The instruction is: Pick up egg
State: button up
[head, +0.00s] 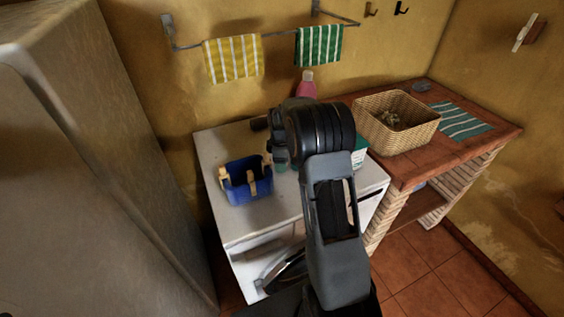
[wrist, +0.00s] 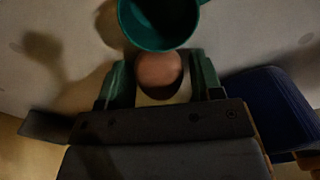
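The brownish egg (wrist: 159,72) is in the wrist view, between the two fingers of my gripper (wrist: 160,80). The fingers are apart, one on each side of the egg, with what looks like a small gap at each side. I cannot tell whether the egg rests on the surface beneath it. A teal cup (wrist: 150,35) is just beyond the egg, very close to it. In the head view the egg is hidden behind my arm, and the fingertips cannot be made out.
A blue caddy (head: 236,188) stands on the white counter unit (head: 222,148); it also shows right of my gripper in the wrist view (wrist: 268,105). A pink bottle (head: 306,86) is behind my arm. A wicker basket (head: 388,146) is on the brick counter (head: 418,163) to the right.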

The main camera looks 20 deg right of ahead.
jog(key=c, duration=0.4)
jog(key=shift+c, duration=0.2)
jog(key=shift+r, duration=0.1)
jog(key=shift+r, duration=0.25)
notch_tip(320, 180, up, 3)
jog(key=shift+s+r, duration=0.1)
jog(key=shift+s, duration=0.05)
jog(key=s+a+r+b, duration=0.2)
jog(key=s+a+r, duration=0.1)
jog(key=s+r, duration=0.6)
jog(key=s, duration=0.4)
jog(key=shift+a, duration=0.3)
